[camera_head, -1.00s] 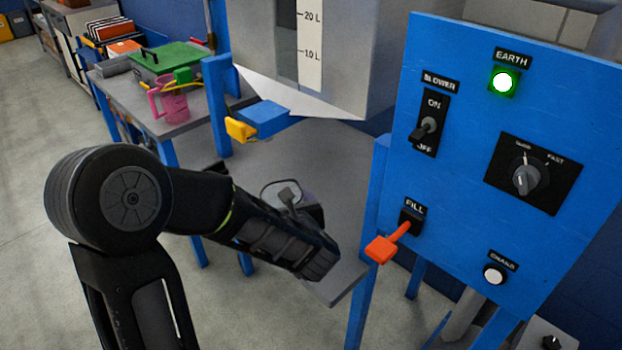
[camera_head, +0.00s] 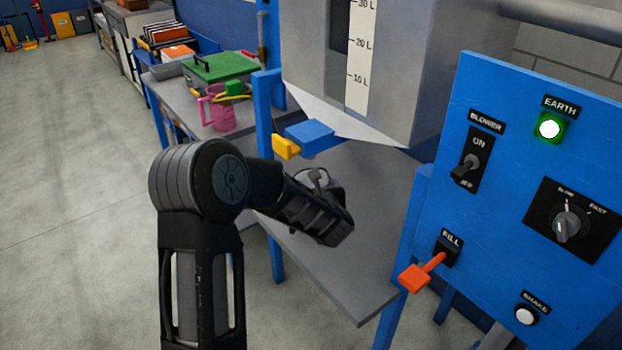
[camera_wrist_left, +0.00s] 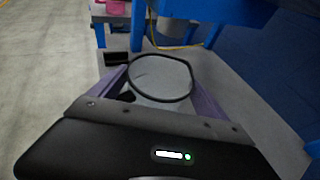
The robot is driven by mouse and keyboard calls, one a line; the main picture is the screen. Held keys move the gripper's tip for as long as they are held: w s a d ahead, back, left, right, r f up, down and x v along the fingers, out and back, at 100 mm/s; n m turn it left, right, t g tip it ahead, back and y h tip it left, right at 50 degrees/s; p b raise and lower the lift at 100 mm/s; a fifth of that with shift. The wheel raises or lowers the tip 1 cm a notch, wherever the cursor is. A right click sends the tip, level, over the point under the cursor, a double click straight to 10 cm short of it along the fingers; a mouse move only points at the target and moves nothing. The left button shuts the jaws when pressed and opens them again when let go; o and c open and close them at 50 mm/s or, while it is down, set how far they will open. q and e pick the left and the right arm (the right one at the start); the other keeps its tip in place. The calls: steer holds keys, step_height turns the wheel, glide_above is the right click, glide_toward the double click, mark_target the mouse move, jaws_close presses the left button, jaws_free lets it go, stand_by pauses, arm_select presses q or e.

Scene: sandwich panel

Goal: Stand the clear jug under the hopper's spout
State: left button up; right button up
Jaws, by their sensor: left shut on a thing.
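The clear jug (camera_wrist_left: 160,76) shows in the left wrist view as a round dark rim with a see-through body. My left gripper (camera_wrist_left: 160,84) is shut on it, with one purple finger on each side. In the head view only part of the jug (camera_head: 318,182) shows behind my dark left wrist, over the grey shelf (camera_head: 375,210). The hopper (camera_head: 400,70) stands above, with a blue block (camera_head: 310,132) and yellow handle (camera_head: 285,147) at its lower front. The spout opening is hidden. My right gripper is out of view.
The blue control panel (camera_head: 500,200) stands at the right, with an orange fill lever (camera_head: 415,278) sticking out near the shelf. A blue post (camera_head: 265,130) rises at the shelf's left. A bench (camera_head: 190,95) behind holds a pink jug (camera_head: 220,112) and green-lidded box (camera_head: 222,68).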

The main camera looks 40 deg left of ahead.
mark_target(309, 183)
arm_select(q)
steer(key=w+a+p, duration=0.1)
steer(key=w+a, duration=0.3)
steer(key=shift+f+p, duration=0.65)
steer(key=shift+f, duration=1.15)
steer(key=shift+f+b, duration=0.1)
steer(key=shift+b, duration=0.2)
steer(key=o, duration=1.8)
